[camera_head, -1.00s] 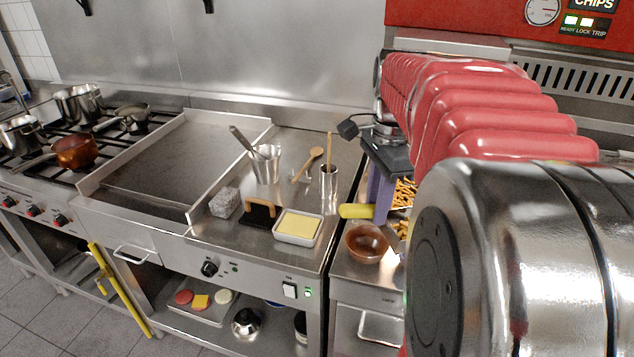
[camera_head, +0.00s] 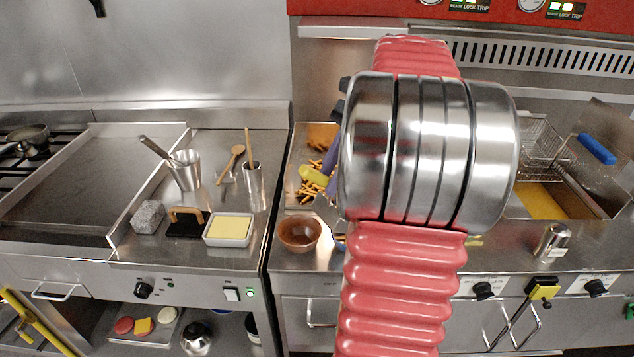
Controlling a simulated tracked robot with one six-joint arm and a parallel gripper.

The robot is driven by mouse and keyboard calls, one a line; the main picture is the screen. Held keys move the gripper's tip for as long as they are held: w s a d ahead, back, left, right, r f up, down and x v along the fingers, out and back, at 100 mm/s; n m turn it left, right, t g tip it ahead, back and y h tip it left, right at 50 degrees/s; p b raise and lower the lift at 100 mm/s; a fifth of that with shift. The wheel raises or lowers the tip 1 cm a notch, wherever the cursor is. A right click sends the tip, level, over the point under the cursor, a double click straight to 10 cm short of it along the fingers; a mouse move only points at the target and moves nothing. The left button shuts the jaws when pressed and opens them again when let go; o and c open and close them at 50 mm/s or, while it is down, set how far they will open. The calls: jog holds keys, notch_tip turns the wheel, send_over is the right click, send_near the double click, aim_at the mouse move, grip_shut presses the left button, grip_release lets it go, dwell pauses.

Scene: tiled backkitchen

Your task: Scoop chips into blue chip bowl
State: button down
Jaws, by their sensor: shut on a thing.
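Yellow-brown chips (camera_head: 305,190) lie in a metal chip tray (camera_head: 292,160) behind the brown bowl. My gripper (camera_head: 330,178) shows only as a purple sliver at the left of my arm, over the chips. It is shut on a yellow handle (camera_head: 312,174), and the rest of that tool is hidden. A glossy brown bowl (camera_head: 298,233) stands on the counter in front of the chips.
A butter tub (camera_head: 229,240), a wooden-handled press (camera_head: 186,228), a grey block (camera_head: 148,217) and utensil pots (camera_head: 185,172) stand to the left. A fryer basket (camera_head: 540,140) and yellow oil (camera_head: 537,200) are at the right. A steel shaker (camera_head: 551,240) stands on the front ledge.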

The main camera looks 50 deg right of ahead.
jog(key=shift+s+d+t+y, duration=0.15)
jog(key=shift+s+d+y, duration=0.1)
jog(key=shift+d+y, duration=0.4)
jog(key=shift+s+d+t+y, duration=0.2)
jog(key=shift+d+y, duration=0.15)
jog(key=shift+d, duration=0.45)
